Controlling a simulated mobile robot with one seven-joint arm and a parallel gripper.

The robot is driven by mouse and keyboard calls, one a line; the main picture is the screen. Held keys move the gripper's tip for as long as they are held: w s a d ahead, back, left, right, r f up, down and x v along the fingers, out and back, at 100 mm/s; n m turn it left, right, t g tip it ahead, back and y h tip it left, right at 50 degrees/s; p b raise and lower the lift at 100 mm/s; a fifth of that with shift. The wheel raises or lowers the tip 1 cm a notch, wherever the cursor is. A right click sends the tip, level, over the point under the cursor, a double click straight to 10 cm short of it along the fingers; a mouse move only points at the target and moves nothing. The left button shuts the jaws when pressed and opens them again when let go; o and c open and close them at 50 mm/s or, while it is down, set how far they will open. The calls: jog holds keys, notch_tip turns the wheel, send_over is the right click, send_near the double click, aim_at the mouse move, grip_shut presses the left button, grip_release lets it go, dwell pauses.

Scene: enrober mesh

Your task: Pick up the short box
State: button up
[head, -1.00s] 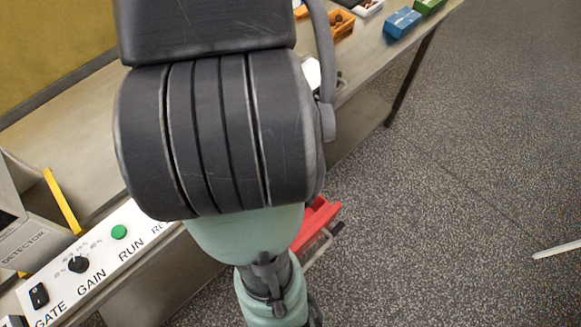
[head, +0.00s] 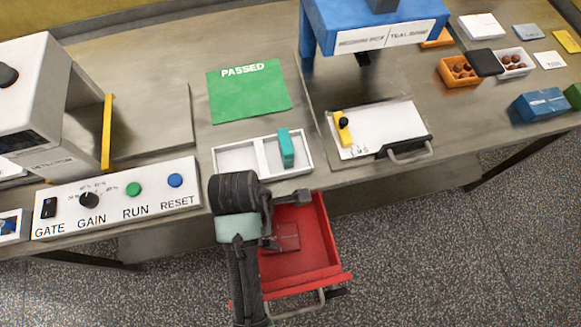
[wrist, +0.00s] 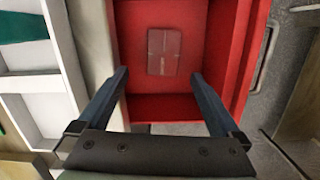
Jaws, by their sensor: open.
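A small flat red box (head: 287,237) lies in the open red drawer (head: 325,240). It also shows in the wrist view (wrist: 164,52), ahead of my finger ends. My gripper (head: 284,217) hangs over the drawer with its fingers spread and empty. In the wrist view my gripper (wrist: 159,76) has one finger on each side of the box's line, apart from it. A teal box (head: 286,148) stands in the right compartment of a white tray (head: 236,174). Blue (head: 541,105) and green (head: 574,95) boxes are at the right. I cannot tell which box counts as the short one.
The drawer walls (wrist: 232,70) rise close around the gripper. The drawer juts from the bench front. A control panel (head: 118,198), green mat (head: 248,92), blue stand (head: 375,25) and white board (head: 375,128) are on the bench. Open floor lies to the right.

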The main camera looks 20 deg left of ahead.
send_over(279, 238)
jog(key=f, duration=0.5)
jog(key=a+f+b, duration=0.1)
jog(key=f, duration=0.2)
jog(key=shift+s+f, duration=0.15)
jog(key=shift+s, duration=0.1)
jog(key=shift+w+d+f+b, duration=0.1)
jog(key=shift+d+f, duration=0.05)
jog(key=shift+f, duration=1)
jog(key=shift+w+d+f+b, duration=0.1)
jog(key=shift+d+f+b, duration=0.1)
jog(key=shift+f, duration=1)
jog(key=shift+w+d+f+b, duration=0.1)
jog(key=shift+d+f, duration=0.05)
jog(key=shift+f, duration=1)
jog(key=c, duration=1.2)
jog(key=shift+r, duration=0.1)
jog(key=shift+c, duration=0.2)
